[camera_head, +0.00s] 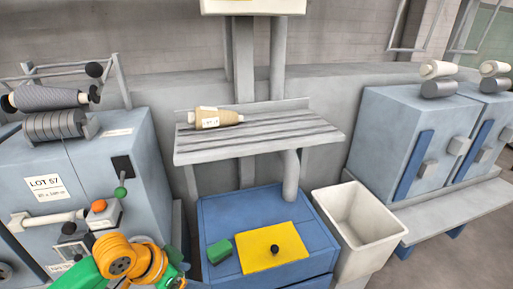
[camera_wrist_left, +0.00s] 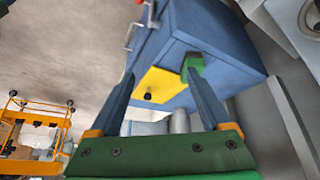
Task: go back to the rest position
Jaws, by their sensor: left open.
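My left arm comes in at the bottom left of the head view, and its gripper (camera_head: 176,268) is low beside the blue cabinet, partly cut off by the frame edge. In the left wrist view the gripper (camera_wrist_left: 161,72) has its two blue-grey fingers spread apart with nothing held between them. A green block (camera_head: 220,251) lies on the blue cabinet top; it also shows in the wrist view (camera_wrist_left: 192,66), partly hidden behind one fingertip. My right gripper is not in view.
The blue cabinet (camera_head: 228,215) carries a yellow plate (camera_head: 290,241) with a black knob. A slatted shelf (camera_head: 265,138) above holds a yarn cone (camera_head: 215,117). A white bin (camera_head: 360,220) stands right of the cabinet. A grey machine (camera_head: 85,165) with an orange button (camera_head: 99,206) is close to my left arm.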

